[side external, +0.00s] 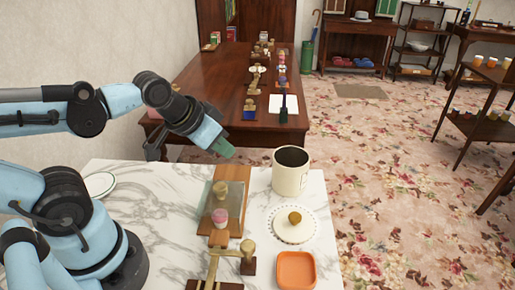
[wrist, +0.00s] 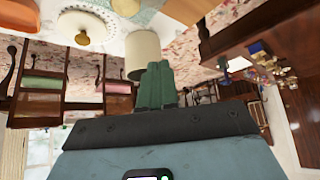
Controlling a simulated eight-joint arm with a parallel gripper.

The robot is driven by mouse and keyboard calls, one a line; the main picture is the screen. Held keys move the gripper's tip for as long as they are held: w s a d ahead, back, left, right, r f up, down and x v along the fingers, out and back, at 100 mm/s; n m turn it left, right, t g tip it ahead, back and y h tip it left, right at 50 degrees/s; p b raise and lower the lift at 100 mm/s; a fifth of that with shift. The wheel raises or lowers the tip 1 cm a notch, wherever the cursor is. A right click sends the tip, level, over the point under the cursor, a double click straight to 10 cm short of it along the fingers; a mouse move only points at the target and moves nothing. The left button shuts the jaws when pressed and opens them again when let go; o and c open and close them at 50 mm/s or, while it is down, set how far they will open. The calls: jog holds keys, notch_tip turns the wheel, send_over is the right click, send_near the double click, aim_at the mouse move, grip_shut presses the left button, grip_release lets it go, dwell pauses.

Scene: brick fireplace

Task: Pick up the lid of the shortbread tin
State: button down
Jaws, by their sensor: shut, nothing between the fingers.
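The shortbread tin looks to be the cream cylinder (side external: 289,178), standing upright and open, its inside dark. A pale round lid with a brown knob (side external: 294,225) lies on a white lacy doily (side external: 272,233) in front of the tin. In the wrist view, which is upside down, the lid (wrist: 82,30) and tin (wrist: 142,50) show beyond my fingers. My gripper (side external: 222,148) has green fingers, is shut and empty, and hangs in the air up and left of the tin, apart from it. The fingers (wrist: 160,85) also show in the wrist view.
On the marble table (side external: 150,190), a wooden board (side external: 234,174) with a stamp and a pink-topped jar (side external: 221,218) stands left of the tin. An orange dish (side external: 296,270) sits in front of the lid, with a wooden stand (side external: 248,262) beside it. A long brown table (side external: 210,72) stands behind.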

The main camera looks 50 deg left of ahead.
jog(key=c, duration=0.7)
grip_release()
jog(key=shift+c, duration=0.2)
jog(key=m+g+h, duration=0.3)
jog(key=m+g, duration=0.2)
jog(key=m, duration=0.6)
send_over(295, 216)
jog(key=s+a, duration=0.2)
jog(key=a, duration=0.1)
jog(key=shift+g+y, duration=0.3)
jog(key=shift+x, duration=6.05)
